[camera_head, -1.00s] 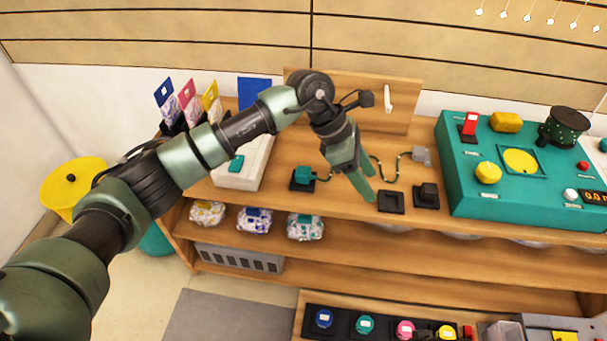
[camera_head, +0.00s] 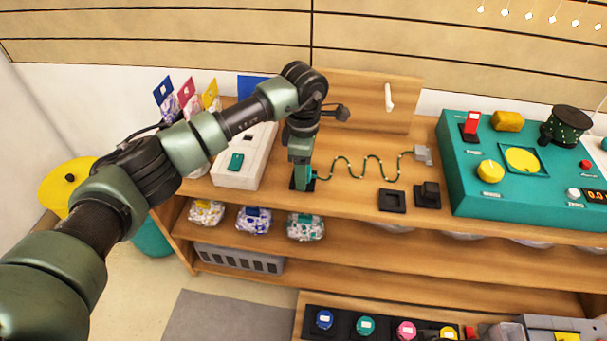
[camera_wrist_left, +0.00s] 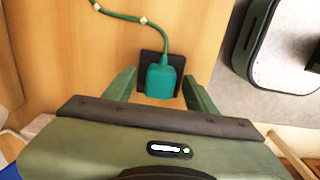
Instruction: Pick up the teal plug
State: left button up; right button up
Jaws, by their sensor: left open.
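The teal plug (camera_wrist_left: 161,80) sits on a black square base (camera_wrist_left: 152,64) on the wooden shelf top, between the fingers of my open left gripper (camera_wrist_left: 160,88) in the left wrist view. A teal cord (camera_wrist_left: 135,17) with pale bands leads from it. In the head view my left gripper (camera_head: 302,176) points down over the black base and largely hides the plug. The cord (camera_head: 365,168) runs in waves to a grey block (camera_head: 422,154). My right gripper is not in view.
Two black square pieces (camera_head: 392,201) lie to the right, before a large teal control panel (camera_head: 463,180). A white box with a teal switch (camera_head: 236,162) stands just left. A wooden board (camera_head: 365,100) rises behind. Wrapped bundles (camera_head: 305,226) lie on the shelf below.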

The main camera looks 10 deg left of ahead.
pick_arm(q)
grip_shut()
jog(key=shift+r, duration=0.15)
